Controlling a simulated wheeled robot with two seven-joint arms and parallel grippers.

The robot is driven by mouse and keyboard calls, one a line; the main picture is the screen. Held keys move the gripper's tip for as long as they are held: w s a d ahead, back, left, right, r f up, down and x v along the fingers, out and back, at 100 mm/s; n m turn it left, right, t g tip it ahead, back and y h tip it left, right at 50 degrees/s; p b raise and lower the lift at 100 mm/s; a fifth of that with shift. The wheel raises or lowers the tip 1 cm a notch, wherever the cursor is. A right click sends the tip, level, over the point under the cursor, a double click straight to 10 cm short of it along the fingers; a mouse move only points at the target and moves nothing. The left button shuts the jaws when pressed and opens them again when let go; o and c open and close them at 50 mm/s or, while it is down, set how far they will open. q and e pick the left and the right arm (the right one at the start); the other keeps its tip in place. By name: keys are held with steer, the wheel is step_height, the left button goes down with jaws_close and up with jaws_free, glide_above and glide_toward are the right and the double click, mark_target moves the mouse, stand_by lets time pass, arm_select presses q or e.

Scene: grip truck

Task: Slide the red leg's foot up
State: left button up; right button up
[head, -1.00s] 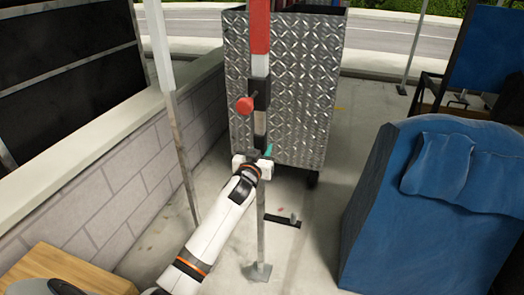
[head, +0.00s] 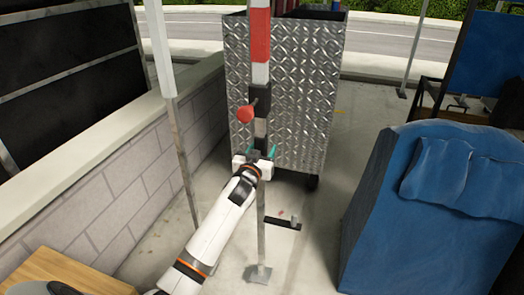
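The red leg (head: 260,35) is an upright pole with a red and white upper section, a dark clamp with a red knob (head: 245,114), and a thin grey lower part. Its flat foot (head: 258,274) appears to rest on the pavement. My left gripper (head: 260,153) is at the leg just below the clamp. Its teal fingertips are spread, one on each side of the leg, with the fingers apart. The gripper hides part of the leg there. My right gripper is not in view.
A diamond-plate metal cart (head: 305,90) stands just behind the leg. A second pole (head: 178,130) stands left, by the low block wall (head: 110,200). A blue padded object (head: 410,230) is at right. A dark bar (head: 283,222) lies on the pavement right of the leg.

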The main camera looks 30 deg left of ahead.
arm_select(q)
steer(key=shift+s+d+f, duration=0.1)
steer(key=shift+s, duration=0.1)
steer(key=p+v, duration=0.1)
steer(key=v, duration=1)
steer(key=shift+s, duration=0.3)
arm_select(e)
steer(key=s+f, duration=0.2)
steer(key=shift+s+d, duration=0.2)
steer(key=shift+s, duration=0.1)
